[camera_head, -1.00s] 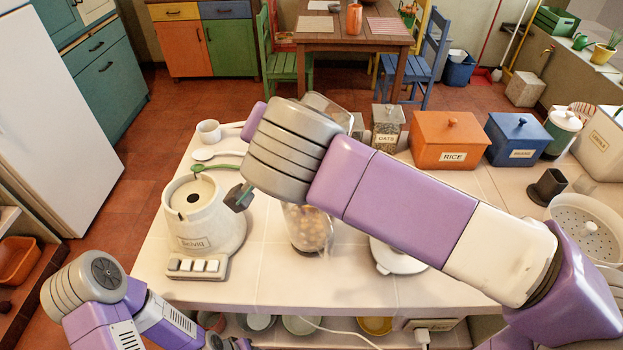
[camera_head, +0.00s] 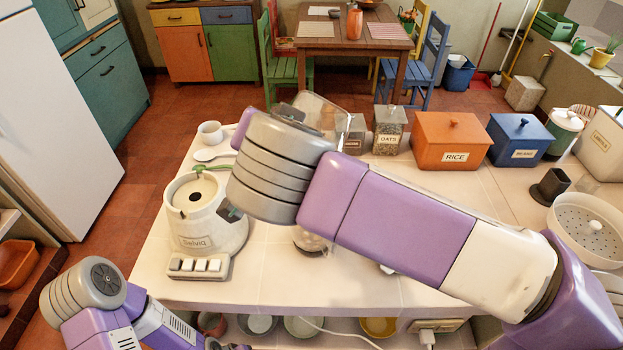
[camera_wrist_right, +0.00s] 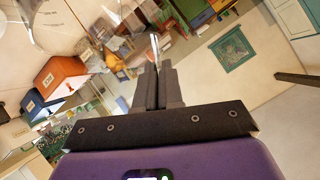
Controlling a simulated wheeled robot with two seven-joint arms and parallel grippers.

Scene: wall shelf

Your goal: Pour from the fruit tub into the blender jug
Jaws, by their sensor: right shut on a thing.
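The clear fruit tub (camera_head: 325,112) is tilted, held above the counter beyond my right wrist in the head view. Whether fruit is in it I cannot tell. My right gripper (camera_wrist_right: 152,75) is shut on its thin wall in the wrist view; in the head view my wrist largely hides the gripper. The clear blender jug (camera_head: 311,243) stands on the counter below my right arm, right of the blender base (camera_head: 205,215). Round pieces show near its bottom; my arm hides its upper part. My left arm is at the lower left, its gripper out of view.
A white mug (camera_head: 210,132) and a white spoon rest (camera_head: 215,155) lie behind the base. An oats jar (camera_head: 388,130), an orange rice box (camera_head: 452,140) and a blue box (camera_head: 520,140) stand at the back. A white colander (camera_head: 585,230) is at the right.

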